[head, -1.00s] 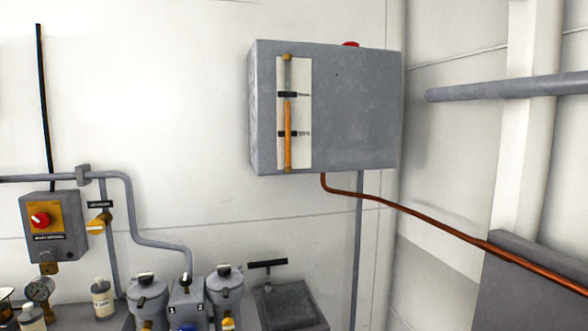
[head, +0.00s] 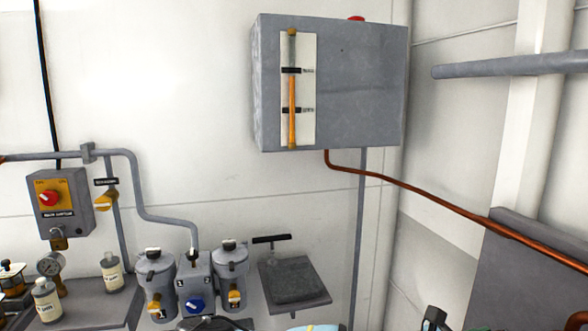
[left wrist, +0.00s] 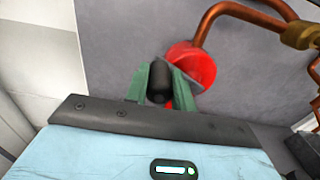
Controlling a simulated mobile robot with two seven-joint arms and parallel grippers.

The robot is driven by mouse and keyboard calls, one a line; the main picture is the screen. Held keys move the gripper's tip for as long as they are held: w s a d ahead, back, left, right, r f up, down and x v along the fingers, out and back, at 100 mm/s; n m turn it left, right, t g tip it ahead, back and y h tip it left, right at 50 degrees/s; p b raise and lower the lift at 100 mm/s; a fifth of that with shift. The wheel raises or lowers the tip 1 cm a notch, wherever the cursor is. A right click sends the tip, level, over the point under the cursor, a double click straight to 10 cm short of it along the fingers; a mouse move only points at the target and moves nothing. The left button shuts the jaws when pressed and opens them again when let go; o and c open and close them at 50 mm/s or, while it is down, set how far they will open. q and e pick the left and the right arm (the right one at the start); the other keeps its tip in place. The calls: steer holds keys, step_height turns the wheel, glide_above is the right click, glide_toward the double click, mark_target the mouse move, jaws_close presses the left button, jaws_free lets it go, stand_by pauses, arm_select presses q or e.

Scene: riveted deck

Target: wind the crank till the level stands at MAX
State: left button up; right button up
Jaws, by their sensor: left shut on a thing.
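The grey tank (head: 360,85) hangs on the back wall in the head view, with a white gauge plate (head: 307,125) on its front. The gauge's orange column (head: 292,95) reaches about the underside of the upper black mark (head: 291,70), well above the lower mark (head: 291,109). The mark labels are too small to read. In the left wrist view my left gripper (left wrist: 160,86) has its green fingers shut on the black crank handle (left wrist: 158,76). A red round part (left wrist: 196,62) of the crank is behind it. My right gripper is not in view.
A copper pipe (head: 440,204) runs from the tank down to the grey casing (head: 540,270) at right; copper piping (left wrist: 240,12) also lies close to the crank.

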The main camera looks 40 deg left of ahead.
arm_select(q)
steer(key=shift+r, duration=0.2)
steer(key=shift+s+d+r, duration=0.35)
steer(key=shift+d+r, duration=0.15)
steer(key=shift+r, duration=0.05)
steer(key=shift+s+d+r, duration=0.35)
steer(key=shift+d+r, duration=0.1)
steer(key=shift+r, duration=0.1)
steer(key=shift+s+d+r, duration=0.2)
steer(key=shift+s+d, duration=0.05)
steer(key=shift+d, duration=0.05)
steer(key=shift+s+d, duration=0.7)
steer(key=shift+d, duration=0.25)
steer(key=shift+s+d, duration=0.65)
steer(key=shift+d, duration=0.3)
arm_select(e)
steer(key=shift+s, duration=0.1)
arm_select(q)
steer(key=s+d+f, duration=0.2)
steer(key=d+f, duration=0.2)
steer(key=f, duration=0.1)
steer(key=shift+s+f, duration=0.3)
steer(key=shift+s, duration=0.1)
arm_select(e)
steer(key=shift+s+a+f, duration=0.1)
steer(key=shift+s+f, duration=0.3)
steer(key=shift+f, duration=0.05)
